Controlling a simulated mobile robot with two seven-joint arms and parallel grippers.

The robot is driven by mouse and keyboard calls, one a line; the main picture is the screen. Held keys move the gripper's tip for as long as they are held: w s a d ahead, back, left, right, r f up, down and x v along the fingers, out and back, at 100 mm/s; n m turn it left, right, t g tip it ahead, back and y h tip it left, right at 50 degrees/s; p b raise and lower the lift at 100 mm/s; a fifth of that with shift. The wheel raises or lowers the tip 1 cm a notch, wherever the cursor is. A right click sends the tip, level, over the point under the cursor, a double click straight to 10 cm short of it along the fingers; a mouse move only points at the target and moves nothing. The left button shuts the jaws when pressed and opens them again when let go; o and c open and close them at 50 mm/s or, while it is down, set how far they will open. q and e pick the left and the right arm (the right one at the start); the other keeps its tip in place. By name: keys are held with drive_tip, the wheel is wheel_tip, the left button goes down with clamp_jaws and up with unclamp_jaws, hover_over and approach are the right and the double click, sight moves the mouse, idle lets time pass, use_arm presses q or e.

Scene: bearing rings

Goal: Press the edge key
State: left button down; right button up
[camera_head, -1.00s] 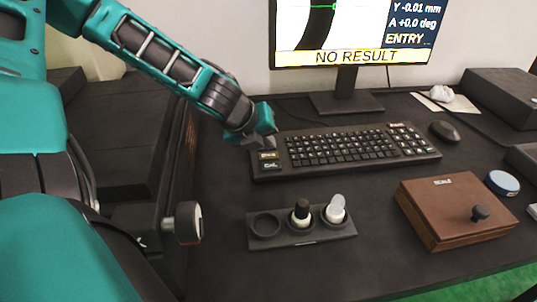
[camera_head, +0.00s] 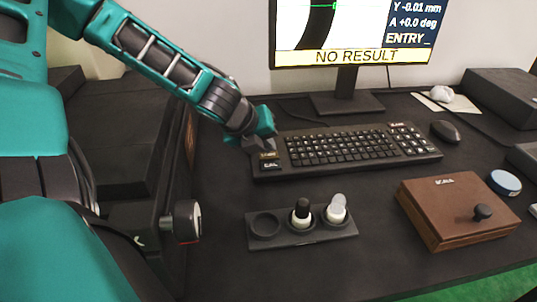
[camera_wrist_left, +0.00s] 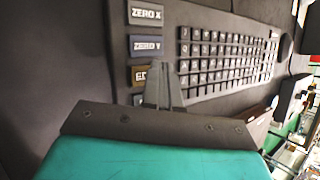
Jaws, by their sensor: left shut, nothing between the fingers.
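The edge key is a brownish-gold key on the left end of the black keyboard (camera_head: 350,148). In the left wrist view the key (camera_wrist_left: 140,76) shows only the letters "ED", the rest hidden by my fingers. In the head view the gold key (camera_head: 268,155) lies just below my fingertips. My left gripper (camera_head: 262,146) is shut and empty, over the keyboard's left end; its fingers also show in the left wrist view (camera_wrist_left: 165,80), right beside the key's label. I cannot tell whether they touch it. My right gripper is not in view.
ZERO X (camera_wrist_left: 146,15) and ZERO Y (camera_wrist_left: 146,45) keys sit beyond the edge key. The monitor (camera_head: 350,57) reads "NO RESULT". A black holder (camera_head: 300,238) with round sockets and a brown box (camera_head: 450,190) stand in front. A mouse (camera_head: 445,131) lies right of the keyboard.

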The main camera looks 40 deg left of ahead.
sight(266, 155)
use_arm(q)
drive_tip(key=shift+f, duration=0.3)
idle(0.5)
drive_tip(key=shift+r+p, duration=0.5)
drive_tip(key=shift+r, duration=0.2)
wheel_tip(266, 155, up, 5)
drive_tip(key=p, duration=0.5)
drive_tip(key=shift+r, duration=0.1)
idle(1.0)
